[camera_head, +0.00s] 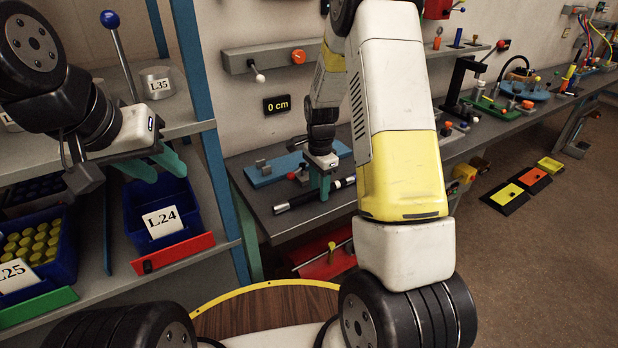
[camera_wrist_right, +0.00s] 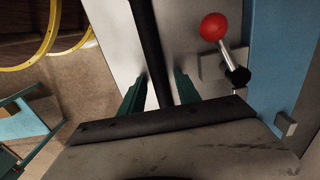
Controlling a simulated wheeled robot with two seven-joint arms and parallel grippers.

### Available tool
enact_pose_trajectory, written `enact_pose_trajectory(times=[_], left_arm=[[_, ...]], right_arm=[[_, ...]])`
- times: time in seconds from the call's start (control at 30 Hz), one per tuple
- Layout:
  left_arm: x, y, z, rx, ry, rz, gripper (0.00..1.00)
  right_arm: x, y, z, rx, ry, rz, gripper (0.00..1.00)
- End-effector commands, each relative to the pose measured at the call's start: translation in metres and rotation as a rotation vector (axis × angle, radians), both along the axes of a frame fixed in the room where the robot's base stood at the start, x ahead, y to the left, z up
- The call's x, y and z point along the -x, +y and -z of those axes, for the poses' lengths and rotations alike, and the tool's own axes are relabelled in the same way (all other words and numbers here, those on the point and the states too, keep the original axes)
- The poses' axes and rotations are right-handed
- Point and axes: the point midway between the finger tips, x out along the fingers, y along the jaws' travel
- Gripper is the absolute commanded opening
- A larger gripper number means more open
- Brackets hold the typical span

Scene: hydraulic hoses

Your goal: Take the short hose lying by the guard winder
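A short black hose with bright metal bands (camera_head: 296,201) lies on the grey bench beside a blue-based device (camera_head: 268,175), probably the guard winder. My right gripper (camera_head: 322,188) is lowered over the hose from above. In the right wrist view the black hose (camera_wrist_right: 149,45) runs between the two green fingers of this gripper (camera_wrist_right: 161,78), with a narrow gap visible beside it, so the fingers look open around it. The hose's lower part is hidden behind the gripper body. My left gripper (camera_head: 155,165) is open and empty above the blue bin labelled L24 (camera_head: 193,217).
A red-balled lever (camera_wrist_right: 214,27) stands close to the right finger, on the blue base (camera_wrist_right: 262,60). Shelves with a blue bin labelled L25 (camera_head: 62,255) stand at left. A wall sign reads 0 cm (camera_head: 277,105). More devices line the bench to the right.

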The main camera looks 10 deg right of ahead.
Motion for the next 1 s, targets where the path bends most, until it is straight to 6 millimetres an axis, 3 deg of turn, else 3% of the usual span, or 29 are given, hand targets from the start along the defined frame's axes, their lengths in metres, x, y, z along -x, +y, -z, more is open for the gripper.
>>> enact_pose_trajectory(times=[0.03, 0.17, 0.2, 0.67, 1.0], left_arm=[[0.000, 0.000, 0.000, 0.000, 0.000, 0.000, 0.36], [0.000, 0.000, 0.000, 0.000, 0.000, 0.000, 0.36], [0.000, 0.000, 0.000, 0.000, 0.000, 0.000, 0.36], [0.000, 0.000, 0.000, 0.000, 0.000, 0.000, 0.36], [0.000, 0.000, 0.000, 0.000, 0.000, 0.000, 0.36]], right_arm=[[0.000, 0.000, 0.000, 0.000, 0.000, 0.000, 0.27], [0.000, 0.000, 0.000, 0.000, 0.000, 0.000, 0.01], [0.000, 0.000, 0.000, 0.000, 0.000, 0.000, 0.00], [-0.001, 0.000, -0.003, -0.001, -0.002, 0.000, 0.00], [0.001, 0.000, -0.039, 0.000, -0.004, 0.001, 0.00]])
